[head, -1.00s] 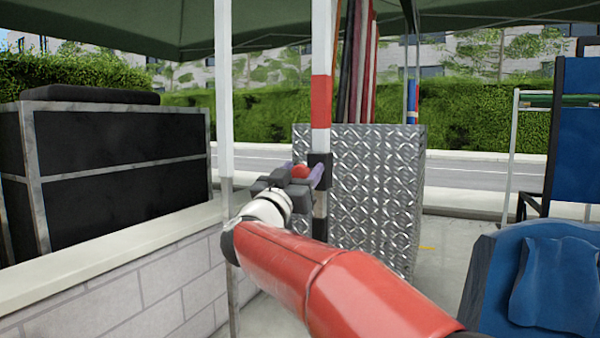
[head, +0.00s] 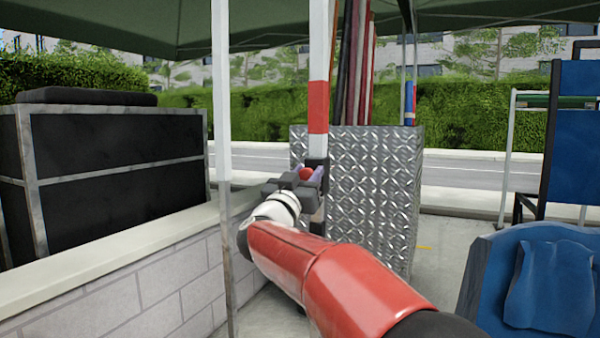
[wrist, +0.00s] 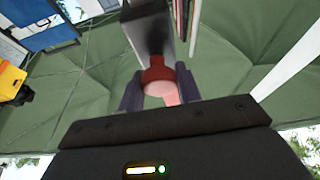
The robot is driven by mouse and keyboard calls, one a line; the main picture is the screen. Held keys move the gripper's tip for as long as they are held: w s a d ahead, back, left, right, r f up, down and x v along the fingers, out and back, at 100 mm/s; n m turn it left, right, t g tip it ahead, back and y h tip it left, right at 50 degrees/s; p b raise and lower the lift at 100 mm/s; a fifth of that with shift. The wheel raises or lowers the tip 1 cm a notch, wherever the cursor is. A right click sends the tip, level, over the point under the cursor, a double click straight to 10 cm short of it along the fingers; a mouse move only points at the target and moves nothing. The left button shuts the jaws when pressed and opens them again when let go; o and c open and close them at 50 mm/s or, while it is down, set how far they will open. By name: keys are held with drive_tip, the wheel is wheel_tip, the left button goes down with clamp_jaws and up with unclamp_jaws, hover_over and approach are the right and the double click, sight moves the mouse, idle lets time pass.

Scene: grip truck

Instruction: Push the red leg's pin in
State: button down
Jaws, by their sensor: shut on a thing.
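The leg with a red band (head: 318,106) stands upright in front of the metal box. A dark collar (head: 318,166) sits on it below the band. The pin's round red knob (head: 306,174) is at the collar and shows larger in the wrist view (wrist: 158,76). My gripper (head: 308,177) is at the collar, its two purple fingers one on each side of the knob, shut on it. In the wrist view my gripper (wrist: 159,90) points at the grey leg and dark collar. The pin's shaft is hidden behind the knob, so its depth cannot be told.
A plain white canopy pole (head: 221,100) stands just left of my arm. A low block wall (head: 130,270) with a dark cabinet (head: 110,160) is at the left. The diamond-plate metal box (head: 370,200) is behind the leg. A blue chair (head: 545,280) stands at the right.

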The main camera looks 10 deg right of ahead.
drive_tip(key=shift+r, duration=0.1)
drive_tip(key=c, duration=1)
unclamp_jaws()
drive_tip(key=shift+w+d, duration=0.1)
drive_tip(key=shift+w, duration=0.05)
drive_tip(key=shift+b+v, duration=0.7)
drive_tip(key=shift+v, duration=3.25)
